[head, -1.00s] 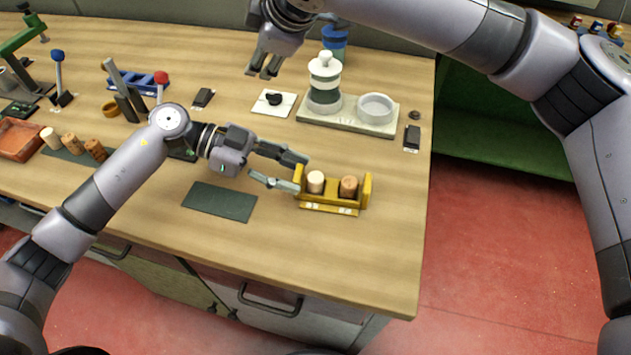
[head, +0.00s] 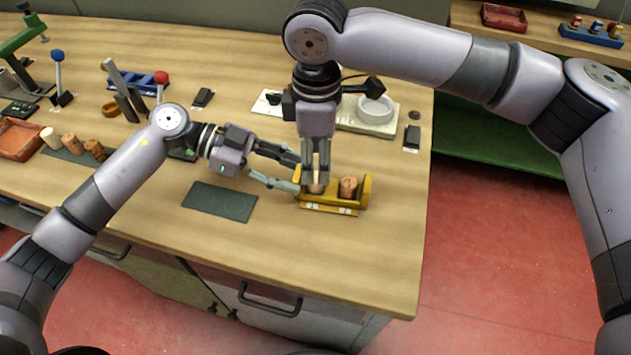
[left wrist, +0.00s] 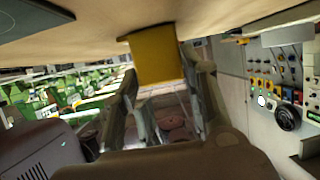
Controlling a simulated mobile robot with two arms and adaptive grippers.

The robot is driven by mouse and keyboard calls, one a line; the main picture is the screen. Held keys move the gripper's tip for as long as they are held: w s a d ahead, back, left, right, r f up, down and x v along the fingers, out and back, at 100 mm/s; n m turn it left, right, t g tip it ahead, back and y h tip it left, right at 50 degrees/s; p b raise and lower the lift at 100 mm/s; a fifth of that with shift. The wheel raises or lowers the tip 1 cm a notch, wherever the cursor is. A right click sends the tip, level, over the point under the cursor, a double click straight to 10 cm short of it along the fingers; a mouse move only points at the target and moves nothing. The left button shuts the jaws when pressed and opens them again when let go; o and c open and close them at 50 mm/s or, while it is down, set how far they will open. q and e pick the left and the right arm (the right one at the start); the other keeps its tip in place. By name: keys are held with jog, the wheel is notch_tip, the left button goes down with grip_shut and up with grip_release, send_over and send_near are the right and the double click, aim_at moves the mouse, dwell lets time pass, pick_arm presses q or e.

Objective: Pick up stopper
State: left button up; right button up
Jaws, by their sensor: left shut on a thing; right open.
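A yellow rack (head: 366,192) stands on the wooden bench, with a brown cork stopper (head: 348,187) at its right. A second stopper (head: 316,188) is at its left, mostly hidden by my right gripper. My left gripper (head: 298,174) is shut on the rack's left end. The left wrist view shows the rack's yellow end (left wrist: 155,55) between the fingers. My right gripper (head: 316,178) points down over the left stopper, open, with its fingers on either side of it. Whether they touch the stopper cannot be told.
A dark mat (head: 220,202) lies in front of my left gripper. Several corks (head: 71,143) lie at the left beside a reddish tray (head: 20,139). Behind the right gripper is a pale tray with a white dish (head: 375,108). The bench ends just right of the rack.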

aim_at(316, 177)
notch_tip(316, 177, down, 5)
jog(key=shift+w+f, duration=0.1)
dwell(0.3)
jog(key=c, duration=0.8)
